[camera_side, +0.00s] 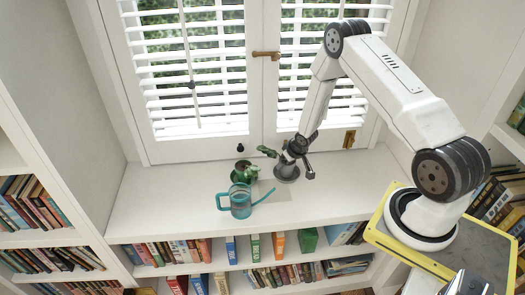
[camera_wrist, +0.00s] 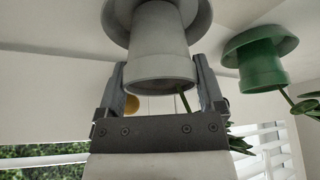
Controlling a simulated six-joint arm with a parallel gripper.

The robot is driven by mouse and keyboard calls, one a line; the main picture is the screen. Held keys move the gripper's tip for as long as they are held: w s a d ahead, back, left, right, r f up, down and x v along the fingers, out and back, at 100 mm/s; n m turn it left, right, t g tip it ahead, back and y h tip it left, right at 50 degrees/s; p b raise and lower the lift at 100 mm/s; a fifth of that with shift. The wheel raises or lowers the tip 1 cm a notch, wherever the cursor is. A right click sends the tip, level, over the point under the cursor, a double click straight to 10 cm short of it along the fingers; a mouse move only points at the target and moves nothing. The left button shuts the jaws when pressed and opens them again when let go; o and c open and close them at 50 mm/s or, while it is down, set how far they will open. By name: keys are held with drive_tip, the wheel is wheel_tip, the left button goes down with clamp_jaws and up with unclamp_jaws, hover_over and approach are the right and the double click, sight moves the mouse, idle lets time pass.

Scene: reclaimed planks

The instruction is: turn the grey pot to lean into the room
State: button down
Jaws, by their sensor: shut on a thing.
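The grey pot (camera_side: 287,175) stands upright on its saucer on the white window sill, near the window. Its plant (camera_side: 267,151) leans left in the side view, along the sill and towards the green pot. My gripper (camera_side: 291,160) is at the pot's upper part and shut on it. In the wrist view, which looks upside down, the grey pot (camera_wrist: 160,55) sits between the two fingers (camera_wrist: 160,78). A green stem (camera_wrist: 184,99) comes out of its rim, and the gripper body partly hides the plant.
A green pot (camera_side: 245,174) with a plant stands just left of the grey pot; it also shows in the wrist view (camera_wrist: 262,65). A teal glass watering can (camera_side: 240,203) stands in front, its spout pointing towards the grey pot. The shuttered window (camera_side: 200,70) is close behind. The sill's right end is clear.

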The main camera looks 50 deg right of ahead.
idle(0.3)
unclamp_jaws()
drive_tip(key=shift+f, duration=0.1)
drive_tip(key=v, duration=0.7)
drive_tip(key=shift+s+r, duration=0.2)
drive_tip(key=shift+r, duration=0.2)
drive_tip(key=shift+a, duration=0.1)
drive_tip(key=s+a+r+n, duration=0.1)
drive_tip(key=s+a+r, duration=0.1)
drive_tip(key=a+r, duration=0.8)
drive_tip(key=s+a+r+n+g+y, duration=0.1)
drive_tip(key=s+a+r+g, duration=0.1)
drive_tip(key=s+a+r, duration=0.7)
drive_tip(key=shift+s+a+n, duration=0.3)
drive_tip(key=shift+a+n, duration=0.05)
drive_tip(key=shift+n, duration=0.05)
